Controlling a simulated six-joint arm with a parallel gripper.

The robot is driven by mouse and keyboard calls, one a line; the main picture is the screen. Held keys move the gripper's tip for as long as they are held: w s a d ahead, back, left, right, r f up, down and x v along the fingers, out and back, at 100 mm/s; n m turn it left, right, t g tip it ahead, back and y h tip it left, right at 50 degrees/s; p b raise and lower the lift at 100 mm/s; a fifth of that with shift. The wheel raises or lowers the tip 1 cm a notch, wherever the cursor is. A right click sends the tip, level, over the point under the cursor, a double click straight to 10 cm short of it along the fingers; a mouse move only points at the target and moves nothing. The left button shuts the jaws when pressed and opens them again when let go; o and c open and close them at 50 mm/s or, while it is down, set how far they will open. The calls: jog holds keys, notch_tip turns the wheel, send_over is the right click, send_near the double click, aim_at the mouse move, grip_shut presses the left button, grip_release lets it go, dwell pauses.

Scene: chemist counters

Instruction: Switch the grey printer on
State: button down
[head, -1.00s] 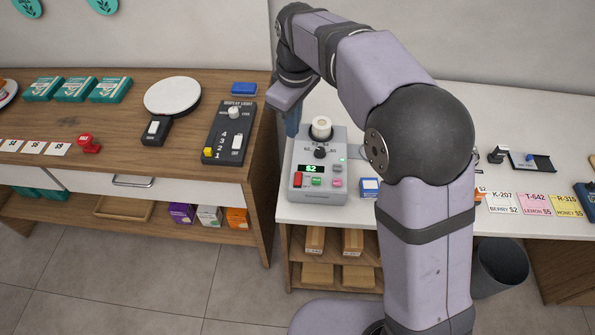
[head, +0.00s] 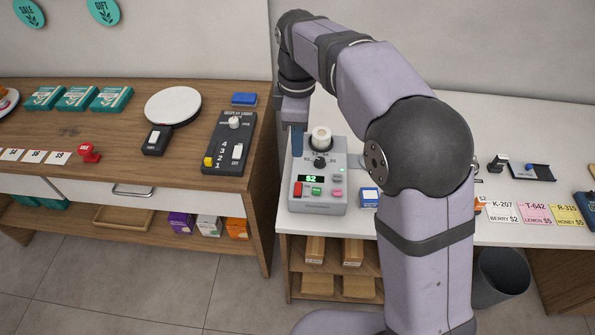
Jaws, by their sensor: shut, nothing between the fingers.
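The grey printer (head: 333,207) stands at the left end of the white counter, with a paper roll (head: 321,136) on top. Its front panel has a lit green display (head: 311,179), a black knob (head: 320,161), a red switch (head: 298,189) at lower left and several small green and pink buttons. A small green light shows at its upper right. My gripper (head: 297,155) points down with blue fingers shut and empty, at the printer's left rear, in front of part of its edge. I cannot tell whether the fingertips touch it.
A blue-and-white box (head: 369,197) stands right of the printer, by my arm. Left, across a narrow gap, the wooden counter (head: 60,170) bears a black switch panel (head: 229,145), a round white plate (head: 172,107) and a red stamp (head: 88,153). Price cards (head: 520,214) lie at right.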

jog(key=shift+w+r+p, duration=0.1)
jog(key=shift+w+p, duration=0.1)
jog(key=shift+p, duration=0.1)
jog(key=shift+w+r+p, duration=0.15)
jog(key=shift+w+p, duration=0.35)
jog(key=shift+p, duration=0.2)
jog(key=shift+w, duration=0.1)
jog(key=shift+r, duration=0.1)
notch_tip(320, 180, up, 13)
jog(key=w+p, duration=0.2)
jog(key=p, duration=0.2)
jog(key=shift+w+r, duration=0.2)
